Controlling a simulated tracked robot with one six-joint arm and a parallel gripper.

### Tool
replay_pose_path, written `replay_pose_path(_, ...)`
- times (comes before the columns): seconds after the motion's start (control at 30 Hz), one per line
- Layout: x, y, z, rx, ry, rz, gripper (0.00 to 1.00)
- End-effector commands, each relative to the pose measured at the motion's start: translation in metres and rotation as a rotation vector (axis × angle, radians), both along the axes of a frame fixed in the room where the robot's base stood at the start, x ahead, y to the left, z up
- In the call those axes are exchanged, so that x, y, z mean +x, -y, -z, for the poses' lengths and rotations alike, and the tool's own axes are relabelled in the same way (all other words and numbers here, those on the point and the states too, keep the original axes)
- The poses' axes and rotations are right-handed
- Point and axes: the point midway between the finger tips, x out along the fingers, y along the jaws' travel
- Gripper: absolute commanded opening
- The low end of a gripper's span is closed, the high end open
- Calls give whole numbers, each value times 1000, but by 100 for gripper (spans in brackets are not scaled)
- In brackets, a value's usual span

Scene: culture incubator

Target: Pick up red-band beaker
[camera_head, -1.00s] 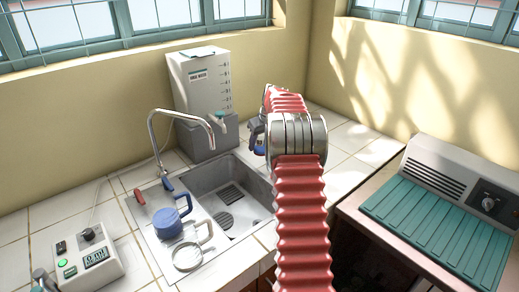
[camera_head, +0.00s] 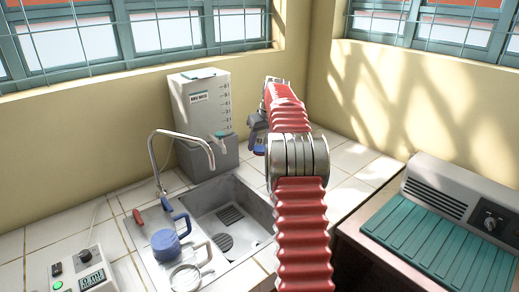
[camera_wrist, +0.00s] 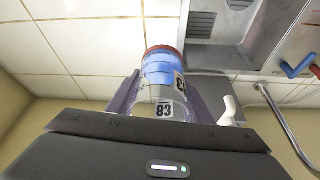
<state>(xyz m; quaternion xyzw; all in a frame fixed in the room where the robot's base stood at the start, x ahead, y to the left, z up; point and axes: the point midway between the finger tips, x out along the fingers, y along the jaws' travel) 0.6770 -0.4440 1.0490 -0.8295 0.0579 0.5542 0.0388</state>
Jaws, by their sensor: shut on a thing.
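In the wrist view, a clear beaker (camera_wrist: 163,85) with a dark red band at its far rim, blue inside or around it, and "83" labels sits between the jaws. My gripper (camera_wrist: 158,95) is shut on its sides. In the head view, my gripper (camera_head: 257,138) is at the far end of the red arm, right of the grey water tank. There the arm hides most of the beaker, and only a small blue patch shows. I cannot tell its height above the tiled counter.
A sink (camera_head: 232,215) with a curved faucet (camera_head: 190,133) lies left of my arm. The water tank (camera_head: 202,112) stands behind. A ridged teal-topped appliance (camera_head: 440,232) is at right.

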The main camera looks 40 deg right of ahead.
Motion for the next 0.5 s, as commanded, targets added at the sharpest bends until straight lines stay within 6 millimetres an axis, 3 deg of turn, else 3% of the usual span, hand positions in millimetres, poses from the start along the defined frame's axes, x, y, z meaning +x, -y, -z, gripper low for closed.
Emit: replay_pose_path(0.5, 0, 0, -21, -1, 0, 0, 23)
